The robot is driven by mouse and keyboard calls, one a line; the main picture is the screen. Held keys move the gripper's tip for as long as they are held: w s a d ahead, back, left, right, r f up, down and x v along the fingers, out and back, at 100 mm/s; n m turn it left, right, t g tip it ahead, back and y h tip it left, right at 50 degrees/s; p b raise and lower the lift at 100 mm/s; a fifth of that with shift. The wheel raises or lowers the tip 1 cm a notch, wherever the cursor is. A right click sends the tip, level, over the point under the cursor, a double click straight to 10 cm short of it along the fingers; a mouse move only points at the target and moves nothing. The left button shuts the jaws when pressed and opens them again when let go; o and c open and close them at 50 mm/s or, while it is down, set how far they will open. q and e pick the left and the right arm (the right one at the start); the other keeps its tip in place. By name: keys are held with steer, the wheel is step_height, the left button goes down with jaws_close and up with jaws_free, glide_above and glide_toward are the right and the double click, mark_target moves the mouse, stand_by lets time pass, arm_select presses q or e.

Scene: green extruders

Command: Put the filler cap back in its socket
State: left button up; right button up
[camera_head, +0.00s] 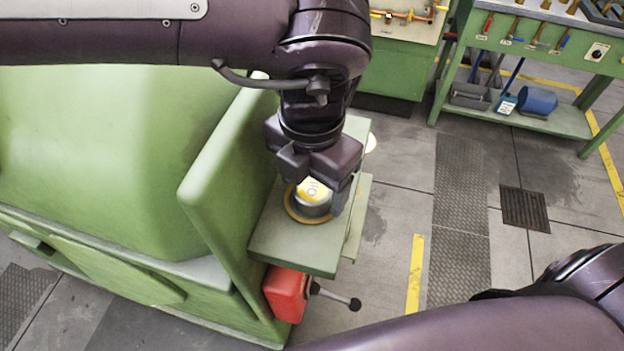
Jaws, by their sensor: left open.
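The filler cap (312,192), with a yellow top marked with lettering and a dark rim, is at the green machine's flat ledge. A brass-coloured socket ring (306,219) shows around its lower side. The cap appears upright over or in the ring; I cannot tell how deep it sits. My left gripper (320,188) points down at the cap, its open fingers on either side of it and partly hiding it. I cannot tell whether they touch it. My right arm crosses the bottom right, with its gripper out of view.
A green upright plate (226,172) stands close left of the ledge (275,240). A red box (286,294) with a lever (336,297) sits below it. A green workbench (535,115) with tools stands at the back right. The floor right of the ledge is clear.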

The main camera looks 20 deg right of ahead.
mark_target(312, 189)
arm_select(q)
step_height(312, 189, up, 12)
steer(key=b, duration=0.1)
stand_by(0.7)
